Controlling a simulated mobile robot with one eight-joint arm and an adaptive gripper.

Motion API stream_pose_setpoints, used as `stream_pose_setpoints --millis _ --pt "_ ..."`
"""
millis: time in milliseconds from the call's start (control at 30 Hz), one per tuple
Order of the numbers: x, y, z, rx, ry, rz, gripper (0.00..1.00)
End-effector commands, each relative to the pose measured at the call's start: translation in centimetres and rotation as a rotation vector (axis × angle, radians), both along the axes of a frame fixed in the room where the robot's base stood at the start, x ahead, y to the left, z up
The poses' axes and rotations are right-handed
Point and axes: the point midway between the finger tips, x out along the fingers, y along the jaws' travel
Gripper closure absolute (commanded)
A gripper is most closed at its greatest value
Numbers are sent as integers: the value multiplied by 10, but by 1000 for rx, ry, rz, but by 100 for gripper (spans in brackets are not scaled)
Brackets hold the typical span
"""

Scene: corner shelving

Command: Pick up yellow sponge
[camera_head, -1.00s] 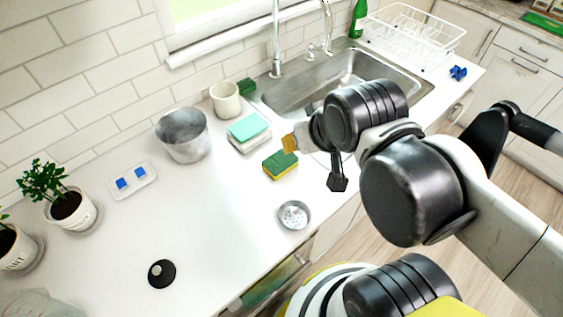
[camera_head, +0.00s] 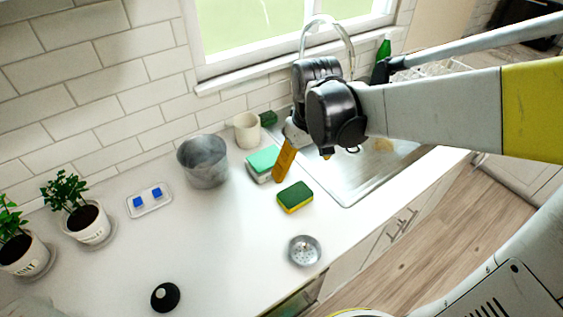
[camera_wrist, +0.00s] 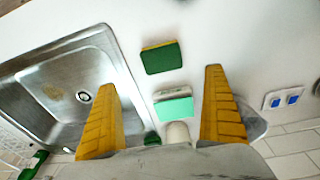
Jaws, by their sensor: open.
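The yellow sponge (camera_head: 295,197) has a dark green top and yellow sides. It lies flat on the white counter, left of the sink. In the wrist view the sponge (camera_wrist: 161,57) sits ahead of my fingertips, between their lines. My gripper (camera_wrist: 160,80) is open and empty, its two yellow fingers spread apart. In the head view my gripper (camera_head: 287,163) hangs above the counter, behind and slightly left of the sponge, apart from it. One finger hides most of the other there.
A mint-topped sponge stack (camera_head: 262,161), a cream cup (camera_head: 247,130) and a metal pot (camera_head: 203,161) stand behind. A metal strainer (camera_head: 304,250) lies in front. The sink (camera_head: 365,175) is to the right. The left-front counter is mostly clear.

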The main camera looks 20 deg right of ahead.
Motion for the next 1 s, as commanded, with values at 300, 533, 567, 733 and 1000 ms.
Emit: stream_pose_setpoints --millis 300,533,567,733,1000 --pt "24 -1 -44 -3 128 65 0" --pt "24 -1 -83 -3 130 66 0" --pt "24 -1 -87 -3 130 66 0" --pt "24 -1 -99 -3 129 66 0" --pt "26 5 -134 -3 129 65 0"
